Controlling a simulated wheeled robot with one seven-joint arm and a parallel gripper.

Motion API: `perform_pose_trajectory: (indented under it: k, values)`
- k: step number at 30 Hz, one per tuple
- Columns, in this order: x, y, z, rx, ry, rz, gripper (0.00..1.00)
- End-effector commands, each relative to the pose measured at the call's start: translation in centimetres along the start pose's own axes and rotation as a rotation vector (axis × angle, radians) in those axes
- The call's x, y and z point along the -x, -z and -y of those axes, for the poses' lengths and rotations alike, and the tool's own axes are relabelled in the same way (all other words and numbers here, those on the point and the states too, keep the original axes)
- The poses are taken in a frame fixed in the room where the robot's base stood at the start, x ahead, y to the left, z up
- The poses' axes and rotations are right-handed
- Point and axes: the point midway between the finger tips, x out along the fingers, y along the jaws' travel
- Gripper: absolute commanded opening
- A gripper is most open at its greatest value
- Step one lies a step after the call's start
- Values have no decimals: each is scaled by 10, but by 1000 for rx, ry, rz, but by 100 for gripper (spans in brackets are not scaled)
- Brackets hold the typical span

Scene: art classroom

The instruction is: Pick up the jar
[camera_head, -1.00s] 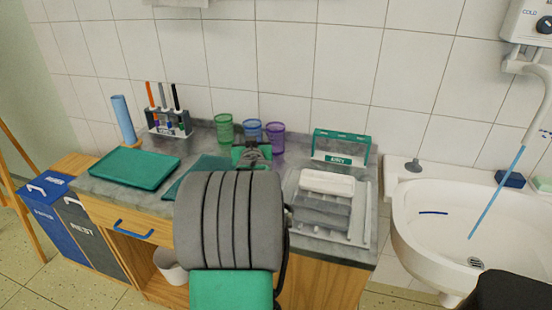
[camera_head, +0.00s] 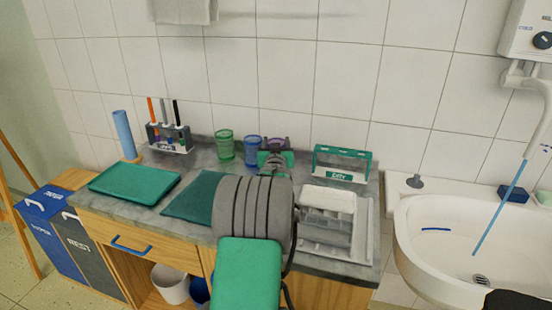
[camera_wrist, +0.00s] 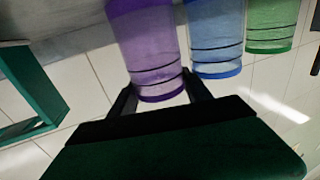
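Three translucent jars stand in a row at the back of the counter: a green jar (camera_head: 225,145), a blue jar (camera_head: 252,150) and a purple jar (camera_head: 279,143). My gripper (camera_head: 275,158) is in front of the purple jar and hides much of it. In the wrist view, which is upside down, the fingers of my gripper (camera_wrist: 160,97) lie on either side of the purple jar (camera_wrist: 148,50) near its rim. They look open, with a narrow gap beside the jar. The blue jar (camera_wrist: 216,40) and green jar (camera_wrist: 270,25) stand beside it.
A green-and-white rack (camera_head: 342,163) and a grey tray organizer (camera_head: 330,212) stand right of the jars. A marker holder (camera_head: 170,138), a blue roll (camera_head: 124,135) and a green tray (camera_head: 135,182) are to the left. The tiled wall is close behind. A sink (camera_head: 440,260) is at right.

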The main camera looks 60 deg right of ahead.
Motion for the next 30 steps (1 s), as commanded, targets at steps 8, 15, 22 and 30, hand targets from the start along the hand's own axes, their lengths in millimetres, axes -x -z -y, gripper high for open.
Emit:
perform_pose_trajectory:
  k: [8,15,22,30]
  values:
    - [0,0,0,0,0,1,32]
    - [0,0,0,0,1,1,13]
    - [0,0,0,0,1,0,0]
    - [0,3,0,0,1,-1,0]
